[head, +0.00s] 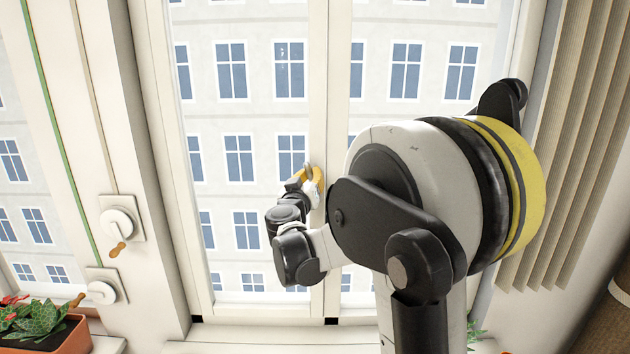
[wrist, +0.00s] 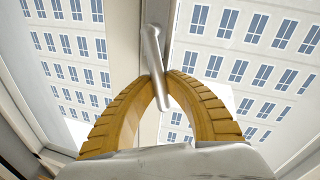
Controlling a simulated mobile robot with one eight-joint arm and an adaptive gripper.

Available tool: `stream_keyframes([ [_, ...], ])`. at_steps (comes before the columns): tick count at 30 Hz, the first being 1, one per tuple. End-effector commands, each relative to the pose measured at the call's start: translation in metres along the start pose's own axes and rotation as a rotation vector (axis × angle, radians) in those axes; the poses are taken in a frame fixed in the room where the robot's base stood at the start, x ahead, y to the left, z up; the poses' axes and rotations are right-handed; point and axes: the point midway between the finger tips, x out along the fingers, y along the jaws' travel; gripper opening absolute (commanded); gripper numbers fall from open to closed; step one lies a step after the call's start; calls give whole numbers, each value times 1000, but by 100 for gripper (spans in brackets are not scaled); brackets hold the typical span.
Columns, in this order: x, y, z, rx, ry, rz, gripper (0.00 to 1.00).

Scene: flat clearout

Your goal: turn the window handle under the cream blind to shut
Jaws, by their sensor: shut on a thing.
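The window handle (wrist: 151,45) is a slim grey metal lever on the pale middle frame between two panes. In the wrist view it runs almost lengthwise with the frame, its lower end tilted a little to the right. My gripper (wrist: 159,82) has its two yellow ridged fingers closed on the lever, one on each side. In the head view the handle (head: 309,169) is small, and my gripper (head: 310,185) is at it, partly hidden by its own wrist. A beige pleated blind or curtain (head: 572,130) hangs at the right; no blind shows directly above the handle.
Two white round winders (head: 118,224) with wooden knobs and straps are on the wall at left. A terracotta planter (head: 70,335) with plants stands at the lower left. The sill (head: 250,335) runs below the window. My arm covers much of the right pane.

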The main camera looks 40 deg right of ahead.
Motion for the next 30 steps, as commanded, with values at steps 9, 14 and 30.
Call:
stream_keyframes([
  [9, -4, -21, 8, -294, 59, -2, 0],
  [14, -6, -30, 11, -444, 89, -2, 0],
  [30, -11, -53, 32, -936, 185, -3, 0],
])
